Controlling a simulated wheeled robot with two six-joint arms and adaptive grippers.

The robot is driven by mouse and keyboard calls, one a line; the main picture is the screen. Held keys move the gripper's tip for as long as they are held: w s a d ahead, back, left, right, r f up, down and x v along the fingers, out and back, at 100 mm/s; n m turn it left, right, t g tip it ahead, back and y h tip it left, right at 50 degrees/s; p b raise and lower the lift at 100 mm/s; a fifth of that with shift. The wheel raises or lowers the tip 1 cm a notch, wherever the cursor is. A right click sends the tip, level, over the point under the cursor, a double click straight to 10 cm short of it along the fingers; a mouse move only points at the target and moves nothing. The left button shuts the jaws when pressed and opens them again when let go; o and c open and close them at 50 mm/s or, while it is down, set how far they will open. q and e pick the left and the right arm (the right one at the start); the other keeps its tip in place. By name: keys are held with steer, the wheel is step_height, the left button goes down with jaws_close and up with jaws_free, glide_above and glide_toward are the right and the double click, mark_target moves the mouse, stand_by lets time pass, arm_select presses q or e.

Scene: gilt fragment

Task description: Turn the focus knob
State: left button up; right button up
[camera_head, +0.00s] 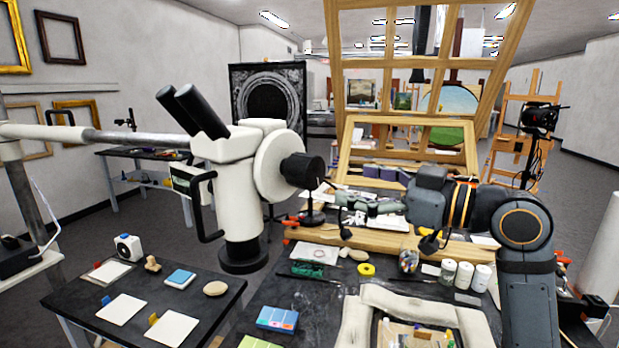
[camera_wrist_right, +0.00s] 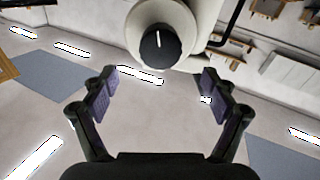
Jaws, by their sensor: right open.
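The focus knob is a black round knob (camera_head: 302,170) on the side of a white microscope (camera_head: 240,190). In the right wrist view the focus knob (camera_wrist_right: 160,48) faces me, with a white line on its face that stands nearly upright. My right gripper (camera_head: 350,203) is to the right of the knob in the head view. In the right wrist view my right gripper (camera_wrist_right: 160,98) is open and empty, its purple-padded fingers spread wide. The knob lies ahead, between the finger directions but beyond the tips, apart from them. My left gripper does not show.
A black table (camera_head: 135,275) with white cards stands below the microscope. The workbench under my right arm holds a yellow tape roll (camera_head: 366,270), white jars (camera_head: 465,275) and a padded cream frame (camera_head: 400,297). A wooden easel frame (camera_head: 350,140) rises behind.

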mark_target(316, 172)
steer(key=p+x, duration=0.1)
steer(key=x, duration=0.2)
steer(key=p+x, duration=0.2)
steer(key=x, duration=0.1)
steer(key=p+x, duration=0.1)
steer(key=x, duration=0.2)
steer(key=shift+a+r, duration=0.2)
steer(key=shift+r, duration=0.1)
steer(key=shift+w+a+f+p, duration=0.2)
steer(key=shift+w+a+p, duration=0.15)
steer(key=shift+w, duration=0.1)
steer(key=c, duration=1.2)
steer(key=shift+o, duration=0.2)
